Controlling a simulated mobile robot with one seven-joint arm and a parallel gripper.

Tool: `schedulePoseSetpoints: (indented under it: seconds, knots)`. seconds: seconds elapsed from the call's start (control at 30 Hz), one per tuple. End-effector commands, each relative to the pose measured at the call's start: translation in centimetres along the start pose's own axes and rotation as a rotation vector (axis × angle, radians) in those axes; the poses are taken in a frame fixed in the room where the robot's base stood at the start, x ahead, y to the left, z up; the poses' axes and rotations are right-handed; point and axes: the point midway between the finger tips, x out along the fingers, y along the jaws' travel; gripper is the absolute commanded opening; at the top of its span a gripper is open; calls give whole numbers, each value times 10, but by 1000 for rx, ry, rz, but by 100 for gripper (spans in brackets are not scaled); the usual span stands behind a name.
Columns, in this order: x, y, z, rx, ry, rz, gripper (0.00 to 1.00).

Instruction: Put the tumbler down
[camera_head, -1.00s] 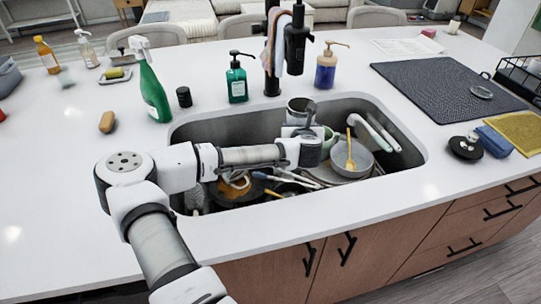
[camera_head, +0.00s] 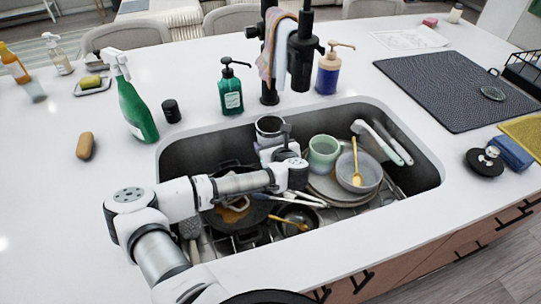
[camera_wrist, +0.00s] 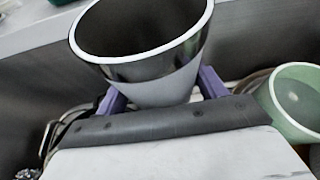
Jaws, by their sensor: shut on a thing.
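The tumbler, a silvery metal cup (camera_wrist: 165,72), is upright or slightly tilted, its wide open rim facing up in the wrist view. My gripper (camera_wrist: 161,91) is shut on it, with a purple finger on either side. In the head view the tumbler (camera_head: 269,126) shows at the back wall of the sink (camera_head: 430,172), above my wrist. My arm hides the space under it, so I cannot tell whether its base touches anything.
A green cup (camera_head: 323,153) stands just right of my gripper. A grey bowl (camera_head: 360,180) with a yellow spoon, pans and utensils crowd the sink. The black faucet (camera_head: 270,90) rises behind the tumbler. The counter left of the sink has free room.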

Motion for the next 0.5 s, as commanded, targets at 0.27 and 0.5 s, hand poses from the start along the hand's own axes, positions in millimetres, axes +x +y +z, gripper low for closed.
schedulePoseSetpoints:
  seconds: [0.27,0.5]
  knots:
    - [9,0,-23,1,0,-1,39]
    - [20,1,-47,0,-2,-1,39]
